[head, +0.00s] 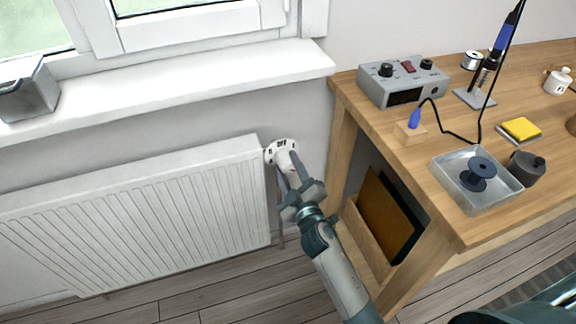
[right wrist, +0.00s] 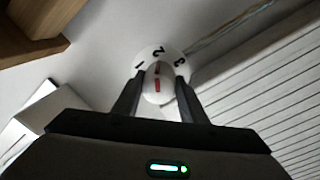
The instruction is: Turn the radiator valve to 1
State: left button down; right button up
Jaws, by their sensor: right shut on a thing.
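The white radiator valve (head: 283,147) sits at the top right corner of the white radiator (head: 150,215). My right gripper (head: 291,180) is shut on its knob, with one finger on each side. In the right wrist view the valve's dial (right wrist: 170,54) shows the numbers 1, 2 and 3. The knob (right wrist: 152,94) between the fingertips (right wrist: 160,92) carries a red mark, which points up at about the 2. The 1 is to the left of the mark and the 3 to the right. My left gripper is not in view.
A wooden workbench (head: 450,130) stands right of the valve, with a grey control box (head: 402,82), a soldering iron (head: 490,50) and a metal tray (head: 448,172). Folders (head: 388,215) stand in a rack below. The window sill (head: 180,85) is above the radiator.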

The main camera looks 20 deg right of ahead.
jog(key=n, duration=0.6)
jog(key=shift+n+p, duration=0.35)
jog(key=shift+n, duration=0.05)
jog(key=n, duration=0.4)
jog(key=shift+n+y+p, duration=0.3)
jog(key=shift+n, duration=0.1)
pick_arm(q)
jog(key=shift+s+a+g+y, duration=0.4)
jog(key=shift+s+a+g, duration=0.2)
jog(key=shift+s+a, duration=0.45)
pick_arm(e)
jog(key=shift+d+n, duration=0.1)
jog(key=shift+n, duration=0.4)
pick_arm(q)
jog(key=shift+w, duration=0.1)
pick_arm(e)
jog(key=o, duration=1.1)
jog(key=shift+c, duration=0.2)
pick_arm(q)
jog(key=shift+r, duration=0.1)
pick_arm(e)
jog(key=shift+s, duration=0.1)
